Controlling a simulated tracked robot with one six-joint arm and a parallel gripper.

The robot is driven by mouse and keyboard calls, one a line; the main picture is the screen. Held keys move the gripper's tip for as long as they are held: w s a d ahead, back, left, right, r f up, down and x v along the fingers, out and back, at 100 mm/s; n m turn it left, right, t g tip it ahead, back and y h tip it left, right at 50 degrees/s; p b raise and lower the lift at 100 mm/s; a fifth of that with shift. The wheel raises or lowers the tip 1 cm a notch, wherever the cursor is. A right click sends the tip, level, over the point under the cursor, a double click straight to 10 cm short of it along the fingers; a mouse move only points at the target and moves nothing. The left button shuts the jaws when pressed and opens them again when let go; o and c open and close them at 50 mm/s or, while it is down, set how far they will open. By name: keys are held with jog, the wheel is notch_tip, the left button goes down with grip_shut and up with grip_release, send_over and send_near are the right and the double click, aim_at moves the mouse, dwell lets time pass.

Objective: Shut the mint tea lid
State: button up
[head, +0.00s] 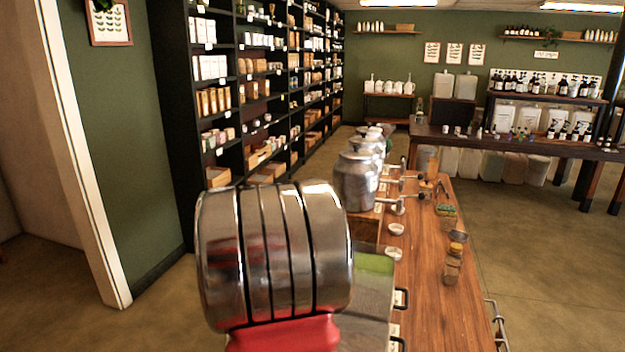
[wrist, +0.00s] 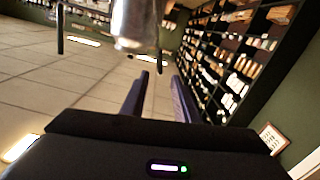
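Steel urns stand in a row on the wooden counter in the head view; the nearest urn (head: 355,181) has a rounded top, and others (head: 372,142) stand partly hidden behind it. I cannot read which vessel holds mint tea, nor tell any open lid. A small jar (head: 453,266) with an orange cap stands on the counter. In the wrist view my gripper (wrist: 160,77) is open and empty, its two dark fingers apart. A blurred shiny metal cylinder (wrist: 134,22) shows beyond the fingertips at the top; I cannot tell what it is. My gripper does not show in the head view.
The wooden counter (head: 437,315) carries small white bowls (head: 396,229) beside the urns. Dark shelves (head: 215,105) line the left wall. A table with bottles (head: 560,145) stands at the back right. The floor right of the counter is clear. A large chrome shape blocks the near left.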

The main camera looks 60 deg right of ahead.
jog(key=d, duration=0.4)
jog(key=w+d, duration=0.1)
jog(key=d, duration=0.3)
jog(key=w+d, duration=0.1)
jog(key=d, duration=0.4)
jog(key=shift+c, duration=0.3)
grip_shut()
